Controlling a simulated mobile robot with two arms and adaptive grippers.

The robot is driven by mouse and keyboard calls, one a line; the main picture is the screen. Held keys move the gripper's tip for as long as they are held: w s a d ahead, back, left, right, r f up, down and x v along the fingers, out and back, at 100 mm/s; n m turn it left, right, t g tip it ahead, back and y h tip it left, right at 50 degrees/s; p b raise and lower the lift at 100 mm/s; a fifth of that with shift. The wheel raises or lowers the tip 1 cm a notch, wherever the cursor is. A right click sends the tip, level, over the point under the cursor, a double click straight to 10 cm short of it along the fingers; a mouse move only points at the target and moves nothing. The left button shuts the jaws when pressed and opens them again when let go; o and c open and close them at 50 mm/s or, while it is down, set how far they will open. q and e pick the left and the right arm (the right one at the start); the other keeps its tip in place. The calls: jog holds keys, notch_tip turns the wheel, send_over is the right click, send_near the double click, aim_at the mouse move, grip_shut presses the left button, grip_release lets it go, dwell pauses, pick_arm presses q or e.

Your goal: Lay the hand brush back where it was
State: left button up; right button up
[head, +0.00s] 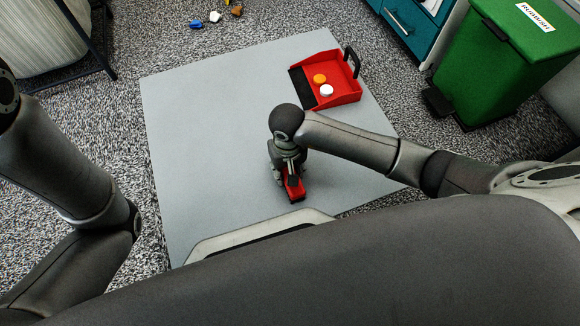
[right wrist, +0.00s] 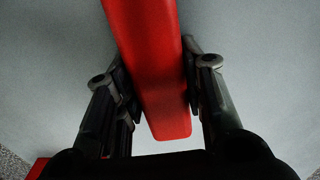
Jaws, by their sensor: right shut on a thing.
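The hand brush (head: 294,190) is red and lies under my right gripper (head: 288,176), on or just above the grey mat (head: 190,140). Its red handle (right wrist: 150,50) fills the middle of the right wrist view, between the two fingers of my right gripper (right wrist: 160,85), which is shut on it. The rest of the brush is hidden by my gripper in the head view, and its bristles do not show. My left arm shows at the left of the head view, but its gripper is out of sight.
A red dustpan (head: 346,92) with an orange piece (head: 320,78) and a white piece (head: 327,90) sits on the mat's far right part. A green rubbish bin (head: 510,65) stands at right, beside a teal cabinet (head: 415,28). Small blocks (head: 215,16) lie on the carpet. The mat's left half is clear.

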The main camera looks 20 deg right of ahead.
jog(key=shift+r, duration=0.15)
jog(key=o, duration=0.7)
jog(key=shift+o, duration=1.1)
notch_tip(320, 180, up, 12)
jog(key=p, duration=0.8)
jog(key=shift+p, duration=0.35)
